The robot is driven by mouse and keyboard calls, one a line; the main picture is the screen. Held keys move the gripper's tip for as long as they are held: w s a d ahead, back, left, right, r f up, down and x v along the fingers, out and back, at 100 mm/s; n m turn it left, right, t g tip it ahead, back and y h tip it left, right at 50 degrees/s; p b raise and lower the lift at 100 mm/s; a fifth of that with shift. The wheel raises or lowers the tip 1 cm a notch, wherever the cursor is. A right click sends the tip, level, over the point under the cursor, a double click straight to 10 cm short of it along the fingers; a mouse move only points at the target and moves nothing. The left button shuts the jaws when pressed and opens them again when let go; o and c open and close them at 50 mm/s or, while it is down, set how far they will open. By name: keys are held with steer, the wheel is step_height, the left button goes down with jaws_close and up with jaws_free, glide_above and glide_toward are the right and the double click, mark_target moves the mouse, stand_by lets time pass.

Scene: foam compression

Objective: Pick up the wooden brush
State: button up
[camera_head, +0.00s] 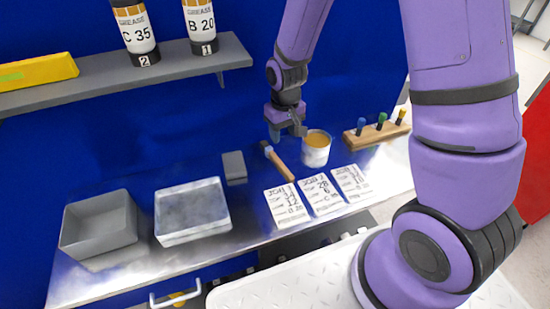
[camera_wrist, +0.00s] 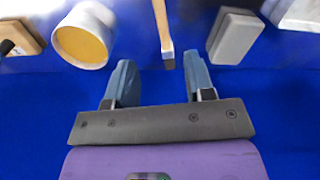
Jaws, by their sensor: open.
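The wooden brush (camera_head: 281,166) lies on the metal bench, its light handle pointing toward the cards and its small pale blue-grey head toward the back. In the wrist view the brush (camera_wrist: 161,28) shows at the top middle, just beyond the gap between my fingertips. My gripper (camera_head: 287,133) hangs above the back of the bench, close to the brush head. In the wrist view my gripper (camera_wrist: 159,78) has its two blue-grey fingers apart with nothing between them. The far end of the handle is cut off in the wrist view.
A tin of yellow-orange grease (camera_head: 316,150) stands right of the brush, a grey block (camera_head: 234,167) left. Three printed cards (camera_head: 321,195) lie in front. A wooden rack (camera_head: 377,134) stands right; two trays (camera_head: 192,211) (camera_head: 98,226) stand left. A shelf (camera_head: 175,65) holds grease bottles.

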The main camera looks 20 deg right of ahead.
glide_above(282, 165)
steer(key=f, duration=0.6)
steer(key=shift+s+a+f, duration=0.15)
steer(key=shift+s, duration=0.05)
steer(key=shift+w+f, duration=0.15)
steer(key=shift+f, duration=1.55)
steer(key=shift+w+f, duration=0.1)
steer(key=shift+f, duration=1.6)
steer(key=shift+c, duration=0.2)
jaws_close()
